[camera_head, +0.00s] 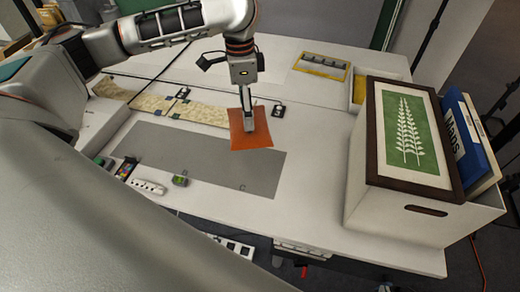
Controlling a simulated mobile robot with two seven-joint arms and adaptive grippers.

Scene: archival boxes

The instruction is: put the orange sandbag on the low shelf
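The orange sandbag (262,135) is a flat, square bag near the middle of the table, over the far edge of the grey mat. I cannot make out a low shelf in this view.
A white box (395,218) on the right holds a framed fern picture (408,128) and a blue "Maps" binder (468,140). A grey mat (215,165) covers the front middle. A patterned strip (200,112) and a yellow-rimmed tray (322,66) lie farther back. A white power strip (148,187) sits front left.

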